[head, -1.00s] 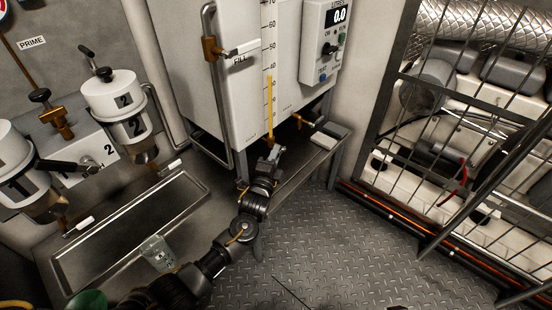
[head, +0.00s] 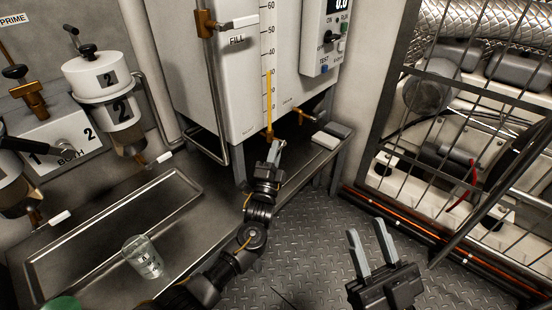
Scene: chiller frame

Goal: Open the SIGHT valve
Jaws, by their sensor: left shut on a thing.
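The white tank (head: 222,80) has a sight tube with a yellow column (head: 268,98) beside a number scale. Small brass fittings (head: 269,135) sit at the tube's foot, where I take the SIGHT valve to be; no SIGHT label is readable. My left gripper (head: 275,148) is at that foot, shut on the valve's small handle, which its fingers mostly hide. How far the handle is turned cannot be told. My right gripper (head: 366,232) is over the floor at the lower right, its two fingers apart and empty.
A brass FILL valve (head: 208,24) is at the tank's upper left. Another brass valve (head: 300,113) is right of my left gripper. A barred cage (head: 400,95) stands at right; chequered floor (head: 320,225) lies between.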

